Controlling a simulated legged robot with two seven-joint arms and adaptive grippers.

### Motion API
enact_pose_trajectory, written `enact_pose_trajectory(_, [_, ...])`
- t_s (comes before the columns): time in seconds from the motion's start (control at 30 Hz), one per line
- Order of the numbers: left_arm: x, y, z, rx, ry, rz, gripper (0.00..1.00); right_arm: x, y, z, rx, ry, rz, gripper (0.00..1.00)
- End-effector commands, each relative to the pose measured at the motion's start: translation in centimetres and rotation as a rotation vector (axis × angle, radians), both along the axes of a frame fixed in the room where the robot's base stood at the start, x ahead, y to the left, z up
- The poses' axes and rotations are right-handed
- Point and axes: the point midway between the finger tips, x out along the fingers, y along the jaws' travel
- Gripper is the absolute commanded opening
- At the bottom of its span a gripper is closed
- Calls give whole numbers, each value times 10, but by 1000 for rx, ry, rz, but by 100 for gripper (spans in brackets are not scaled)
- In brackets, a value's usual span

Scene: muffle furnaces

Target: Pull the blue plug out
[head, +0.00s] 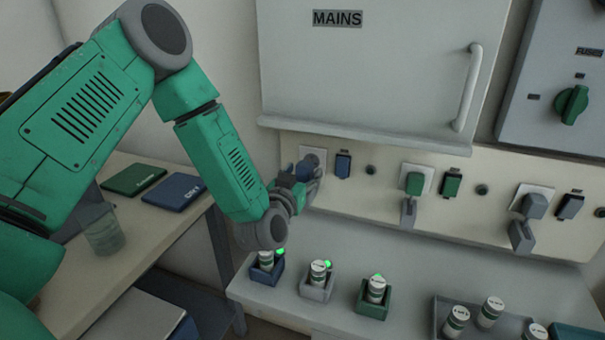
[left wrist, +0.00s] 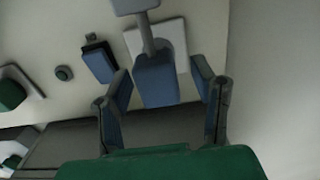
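The blue plug (head: 309,162) sits in a white socket plate at the left end of the wall panel. In the left wrist view the blue plug (left wrist: 156,82) is between my fingers, against its white plate (left wrist: 178,38), with a grey stem running from it. My left gripper (head: 299,188) is at the plug and partly hides it. In the left wrist view the left gripper (left wrist: 165,88) is open, one finger on each side of the plug. A gap shows at the right finger; contact at the left finger is unclear. My right gripper is in neither view.
A blue switch (head: 343,164) is close right of the plug. A green plug (head: 414,183) and a grey plug (head: 534,205) are farther right. The MAINS cabinet (head: 365,70) overhangs above. Small holders with vials, including a blue holder (head: 267,271), stand on the ledge below.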

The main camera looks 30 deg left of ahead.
Motion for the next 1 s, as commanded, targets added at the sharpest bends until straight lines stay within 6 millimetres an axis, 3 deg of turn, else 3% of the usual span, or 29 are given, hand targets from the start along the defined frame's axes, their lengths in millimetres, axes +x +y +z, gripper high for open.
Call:
enact_pose_trajectory(0.23, [-16,-4,0,-1,1,-2,52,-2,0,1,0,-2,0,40])
enact_pose_trajectory(0.7, [-103,-23,-3,-2,5,-1,52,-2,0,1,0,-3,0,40])
enact_pose_trajectory(1.0, [-116,-25,-2,-2,1,0,52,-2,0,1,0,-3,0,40])
